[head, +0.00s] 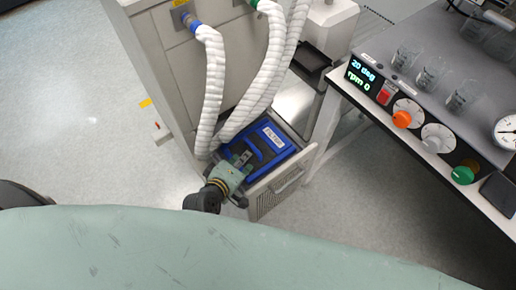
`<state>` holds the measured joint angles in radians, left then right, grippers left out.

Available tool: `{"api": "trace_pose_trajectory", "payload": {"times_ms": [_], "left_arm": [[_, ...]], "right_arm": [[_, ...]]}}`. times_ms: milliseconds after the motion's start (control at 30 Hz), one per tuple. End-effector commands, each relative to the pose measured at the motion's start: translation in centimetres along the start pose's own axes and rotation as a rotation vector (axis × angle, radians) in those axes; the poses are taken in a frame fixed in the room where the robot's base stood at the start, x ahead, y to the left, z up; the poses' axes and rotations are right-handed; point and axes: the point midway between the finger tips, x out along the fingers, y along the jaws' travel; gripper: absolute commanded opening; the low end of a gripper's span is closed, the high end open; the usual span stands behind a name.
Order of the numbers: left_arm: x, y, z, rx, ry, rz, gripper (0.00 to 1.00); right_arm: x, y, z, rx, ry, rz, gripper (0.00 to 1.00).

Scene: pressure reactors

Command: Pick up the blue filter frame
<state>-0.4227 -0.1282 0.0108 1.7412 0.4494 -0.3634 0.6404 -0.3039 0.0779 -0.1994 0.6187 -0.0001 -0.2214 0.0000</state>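The blue filter frame (279,153) sits in an open drawer-like housing low in the cabinet, with a white label on its top and a raised blue handle. My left gripper (243,158) is over the near left part of the frame, close to the handle. Its fingers are small in the view, and I cannot tell whether they are open, shut or touching the handle. My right gripper is not in view.
White ribbed hoses (213,85) hang from the cabinet (173,60) down beside the frame. The open front panel (278,184) with a grille stands at the frame's near right. A bench (440,120) with knobs and glass beakers is at the right.

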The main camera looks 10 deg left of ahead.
Motion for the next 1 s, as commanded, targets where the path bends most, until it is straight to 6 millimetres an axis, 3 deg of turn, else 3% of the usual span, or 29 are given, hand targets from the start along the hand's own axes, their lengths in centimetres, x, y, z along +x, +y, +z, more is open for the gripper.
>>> {"api": "trace_pose_trajectory", "payload": {"times_ms": [367, 600, 933, 1000], "left_arm": [[3.8, 0.2, -0.7, -0.035, 0.018, 0.013, 0.21], [7.3, 0.3, -1.3, -0.034, 0.018, 0.012, 0.21], [7.9, 0.4, -1.3, -0.033, 0.017, 0.01, 0.21], [7.9, 0.4, -1.3, -0.033, 0.017, 0.01, 0.15]], "right_arm": [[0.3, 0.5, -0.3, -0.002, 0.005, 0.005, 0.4], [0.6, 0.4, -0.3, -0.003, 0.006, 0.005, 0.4], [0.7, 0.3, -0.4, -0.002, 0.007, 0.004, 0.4], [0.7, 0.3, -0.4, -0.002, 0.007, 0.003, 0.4]]}}
